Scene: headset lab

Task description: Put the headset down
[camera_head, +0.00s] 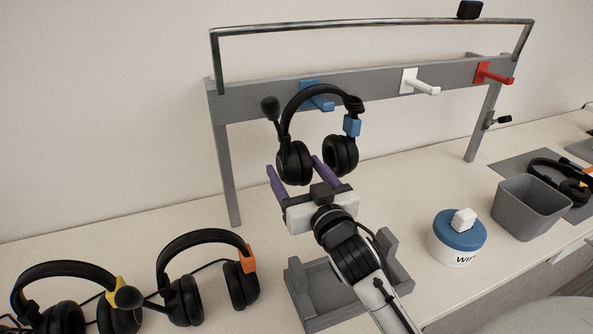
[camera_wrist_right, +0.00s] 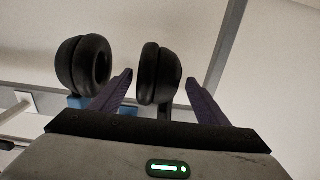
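A black headset with a blue tag (camera_head: 351,126) is up at the rack, its headband over the blue hook (camera_head: 317,90) and appearing to hang there. Its ear cups hang down and its microphone boom points up left. My right gripper (camera_head: 301,172) is just below and in front of it, purple fingers spread apart. In the right wrist view, one ear cup (camera_wrist_right: 158,76) appears between the fingertips, with a gap visible on each side; the other cup (camera_wrist_right: 84,65) is outside them to the left. My left gripper is not in view.
The grey rack (camera_head: 228,170) also carries a white hook (camera_head: 411,81) and a red hook (camera_head: 484,73). Orange-tagged (camera_head: 248,260) and yellow-tagged (camera_head: 118,290) headsets stand at left. A grey tray (camera_head: 313,313) is under my right arm. A wipes tub (camera_head: 457,247) and grey bin (camera_head: 530,210) stand right.

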